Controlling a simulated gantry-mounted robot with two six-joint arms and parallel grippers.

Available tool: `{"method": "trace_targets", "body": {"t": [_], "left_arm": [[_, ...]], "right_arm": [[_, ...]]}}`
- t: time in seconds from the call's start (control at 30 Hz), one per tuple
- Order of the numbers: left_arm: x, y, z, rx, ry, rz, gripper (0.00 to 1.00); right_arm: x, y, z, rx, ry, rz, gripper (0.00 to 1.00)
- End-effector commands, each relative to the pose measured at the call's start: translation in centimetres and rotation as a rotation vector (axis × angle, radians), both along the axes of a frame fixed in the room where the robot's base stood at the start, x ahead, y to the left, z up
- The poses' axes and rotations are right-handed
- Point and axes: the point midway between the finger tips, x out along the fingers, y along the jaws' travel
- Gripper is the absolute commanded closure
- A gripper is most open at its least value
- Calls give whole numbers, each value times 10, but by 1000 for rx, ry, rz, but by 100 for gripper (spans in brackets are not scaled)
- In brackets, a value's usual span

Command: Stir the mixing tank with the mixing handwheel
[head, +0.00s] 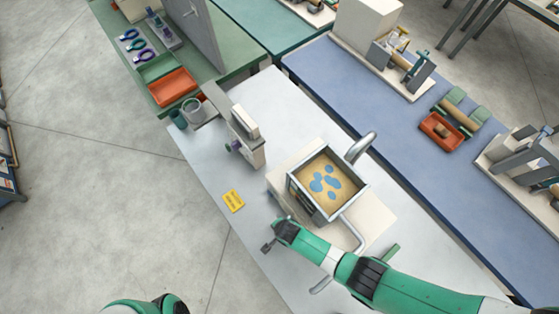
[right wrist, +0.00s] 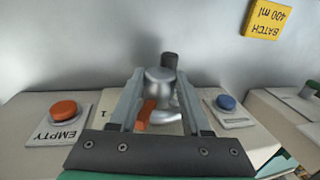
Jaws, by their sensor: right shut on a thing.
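The mixing tank (head: 292,196) is an open square box on a pale base in the head view. It holds a tan mix with several separate blue patches on top. My right gripper (right wrist: 160,82) is shut on the silver mixing handwheel (right wrist: 160,102) at the tank's front. The fingers lie on both sides of its silver part. A dark knob (right wrist: 170,62) sticks up behind it, and an orange mark shows low between the fingers. In the head view my right arm hides most of the handwheel. My left gripper is out of view; only part of my left arm shows at the bottom edge.
An orange EMPTY button (right wrist: 64,109) and a blue button (right wrist: 226,103) flank the handwheel. A yellow batch card (head: 233,200) lies on the white table. A dispenser (head: 246,140) stands behind it. A curved metal pipe (head: 362,146) rises beside the tank.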

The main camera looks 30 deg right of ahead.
Motion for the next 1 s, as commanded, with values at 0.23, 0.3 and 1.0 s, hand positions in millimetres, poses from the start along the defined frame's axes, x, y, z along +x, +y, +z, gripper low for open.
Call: {"method": "trace_targets", "body": {"t": [0.23,0.3,1.0], "left_arm": [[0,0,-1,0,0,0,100],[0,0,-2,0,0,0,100],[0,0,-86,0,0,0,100]], "right_arm": [[-3,0,-2,8,-82,2,100],[-4,-1,-2,13,-123,3,100],[-9,-1,-10,62,-567,2,100]]}}
